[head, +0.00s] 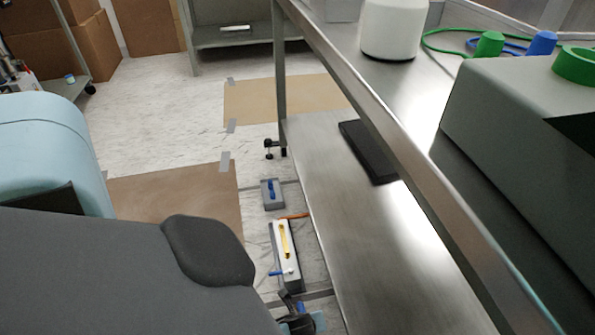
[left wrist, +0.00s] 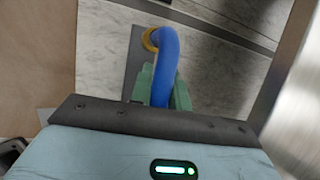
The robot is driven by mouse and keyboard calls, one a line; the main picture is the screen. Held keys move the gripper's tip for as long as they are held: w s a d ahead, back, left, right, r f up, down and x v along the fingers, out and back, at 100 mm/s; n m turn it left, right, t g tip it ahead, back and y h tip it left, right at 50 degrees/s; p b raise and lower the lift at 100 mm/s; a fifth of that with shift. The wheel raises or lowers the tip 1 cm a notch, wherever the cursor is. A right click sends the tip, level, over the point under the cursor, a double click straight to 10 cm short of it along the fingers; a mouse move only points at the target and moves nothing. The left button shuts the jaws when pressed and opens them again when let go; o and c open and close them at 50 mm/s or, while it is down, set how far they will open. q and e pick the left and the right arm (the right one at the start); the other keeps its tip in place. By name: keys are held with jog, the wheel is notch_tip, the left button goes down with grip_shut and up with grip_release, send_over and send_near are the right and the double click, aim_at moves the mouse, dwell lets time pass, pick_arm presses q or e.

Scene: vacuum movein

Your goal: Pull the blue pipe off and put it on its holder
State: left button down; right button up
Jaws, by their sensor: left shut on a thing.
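The blue pipe (left wrist: 167,62) shows in the left wrist view as a curved tube. Its far end meets a gold ring (left wrist: 151,40) on a grey block; I cannot tell whether it is seated in it or just at it. The green fingers of my left gripper (left wrist: 162,88) are shut on the pipe's near part. In the head view, only a small part of what looks like this gripper shows at the bottom edge, largely hidden by my arm. Which object is the holder is unclear; a small grey block (head: 267,204) with a blue piece stands on the floor. My right gripper is not in view.
A black slab (head: 368,152) lies on that shelf. Brown sheets (head: 175,205) cover the floor to the left.

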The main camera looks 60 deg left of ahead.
pick_arm(q)
jog(key=shift+s+f, duration=0.1)
jog(key=shift+f, duration=0.05)
jog(key=shift+f+b, duration=1.6)
jog(key=shift+f, duration=0.2)
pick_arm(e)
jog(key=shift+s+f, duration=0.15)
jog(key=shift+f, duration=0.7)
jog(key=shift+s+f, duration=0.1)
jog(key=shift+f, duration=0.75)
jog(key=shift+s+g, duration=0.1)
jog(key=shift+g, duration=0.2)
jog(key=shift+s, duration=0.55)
pick_arm(q)
jog(key=shift+a+r+p, duration=0.1)
jog(key=shift+r+p, duration=0.05)
jog(key=shift+p, duration=0.2)
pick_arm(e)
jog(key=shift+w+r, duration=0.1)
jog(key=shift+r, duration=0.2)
